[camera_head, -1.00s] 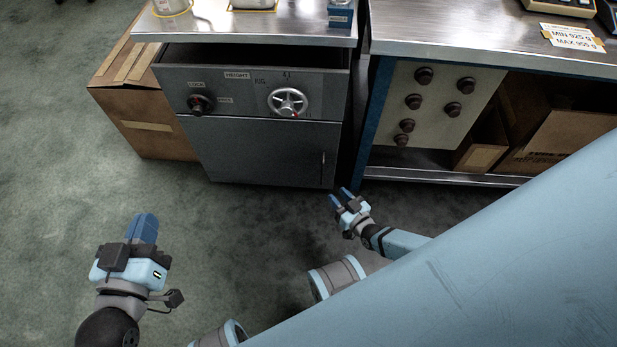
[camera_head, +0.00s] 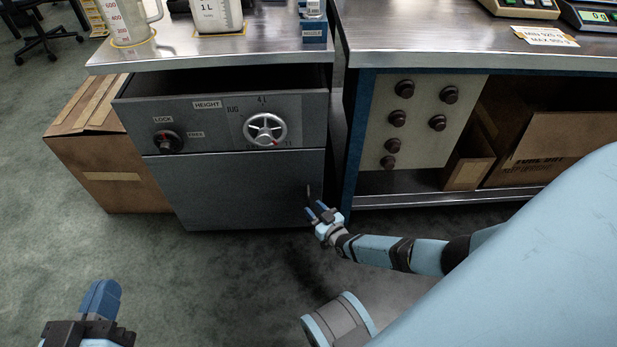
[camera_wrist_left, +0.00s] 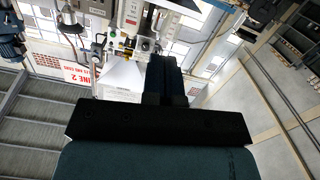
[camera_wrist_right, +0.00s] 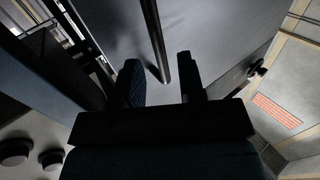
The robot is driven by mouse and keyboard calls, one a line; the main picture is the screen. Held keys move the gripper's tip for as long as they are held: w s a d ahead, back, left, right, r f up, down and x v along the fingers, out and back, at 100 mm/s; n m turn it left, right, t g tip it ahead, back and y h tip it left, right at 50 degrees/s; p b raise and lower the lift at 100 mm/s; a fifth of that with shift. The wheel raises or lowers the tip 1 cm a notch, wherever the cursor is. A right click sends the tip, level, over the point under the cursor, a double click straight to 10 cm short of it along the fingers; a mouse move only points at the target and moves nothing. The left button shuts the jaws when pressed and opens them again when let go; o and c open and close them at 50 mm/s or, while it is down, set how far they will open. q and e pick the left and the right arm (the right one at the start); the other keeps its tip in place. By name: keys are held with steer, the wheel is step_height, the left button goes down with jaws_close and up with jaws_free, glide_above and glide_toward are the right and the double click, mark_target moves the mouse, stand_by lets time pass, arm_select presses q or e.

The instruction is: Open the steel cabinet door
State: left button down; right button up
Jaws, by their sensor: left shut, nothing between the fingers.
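The steel cabinet door (camera_head: 235,190) is a dark grey panel below the lock and height dials, and it looks shut. Its thin upright bar handle (camera_head: 308,194) is near the door's right edge. My right gripper (camera_head: 322,212) is open at the handle's lower end. In the right wrist view the handle (camera_wrist_right: 155,38) runs down between the two spread fingers (camera_wrist_right: 160,82), and I cannot tell whether either touches it. My left gripper (camera_head: 101,298) is shut and empty, low at the left, well away from the cabinet. It also shows in the left wrist view (camera_wrist_left: 164,78).
A cardboard box (camera_head: 115,180) stands against the cabinet's left side. A bench with a knob panel (camera_head: 415,120) and boxes is to the right. Measuring jugs (camera_head: 215,14) stand on the steel top (camera_head: 200,50). The floor in front is clear.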

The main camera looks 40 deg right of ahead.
mark_target(309, 205)
steer(key=shift+w+a+b, duration=0.1)
steer(key=shift+w+b, duration=0.35)
steer(key=shift+w, duration=1.2)
jaws_close()
steer(key=shift+s+a, duration=0.1)
